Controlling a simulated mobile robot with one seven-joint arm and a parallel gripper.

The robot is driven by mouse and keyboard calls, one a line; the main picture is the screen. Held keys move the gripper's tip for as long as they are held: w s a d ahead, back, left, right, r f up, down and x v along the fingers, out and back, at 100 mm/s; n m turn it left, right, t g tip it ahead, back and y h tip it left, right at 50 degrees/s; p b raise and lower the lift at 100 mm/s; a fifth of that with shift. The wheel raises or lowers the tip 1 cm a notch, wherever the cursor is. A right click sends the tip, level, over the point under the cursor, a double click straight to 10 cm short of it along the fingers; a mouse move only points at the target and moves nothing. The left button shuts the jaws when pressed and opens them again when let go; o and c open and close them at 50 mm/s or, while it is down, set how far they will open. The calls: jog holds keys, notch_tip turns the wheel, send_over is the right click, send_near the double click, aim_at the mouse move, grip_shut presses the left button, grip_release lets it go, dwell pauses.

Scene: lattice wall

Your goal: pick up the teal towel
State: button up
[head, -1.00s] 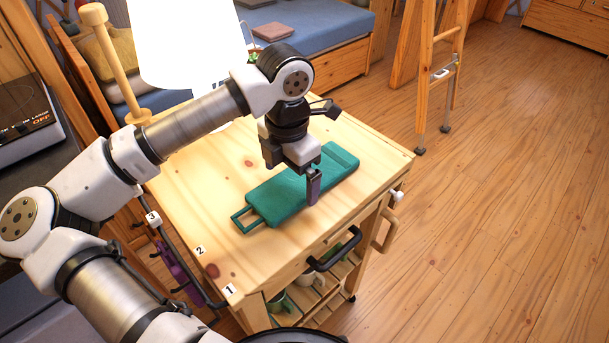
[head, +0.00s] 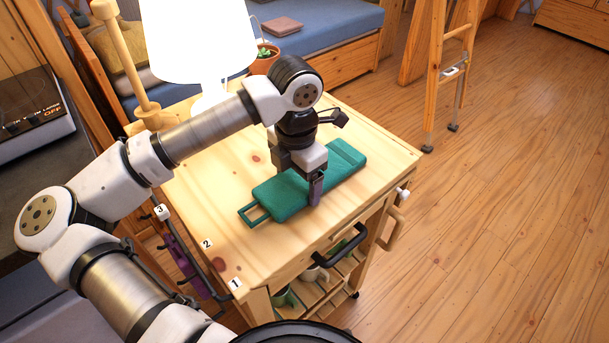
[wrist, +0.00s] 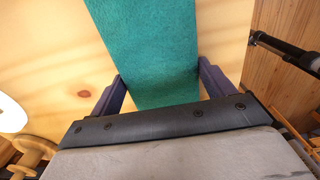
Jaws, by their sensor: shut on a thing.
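The teal towel (head: 287,198) lies folded flat on the wooden cart top (head: 215,232), with a loop at its left end. My gripper (head: 312,190) is over the towel's middle with its fingers down across its width. In the wrist view the towel (wrist: 150,45) runs between the two fingers of my gripper (wrist: 163,92), one finger at each long side. The gripper is shut on the towel, which still appears to rest on the cart top. The far finger is hidden in the head view.
A white lamp (head: 196,45) and a potted plant (head: 264,60) stand at the cart's back. A wooden post (head: 122,60) rises at the back left. A black handle (head: 340,247) is on the front edge. The cart top around the towel is clear.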

aim_at(298, 181)
notch_tip(298, 181, up, 20)
jog(key=b, duration=0.1)
jog(key=shift+b, duration=0.3)
dwell(0.8)
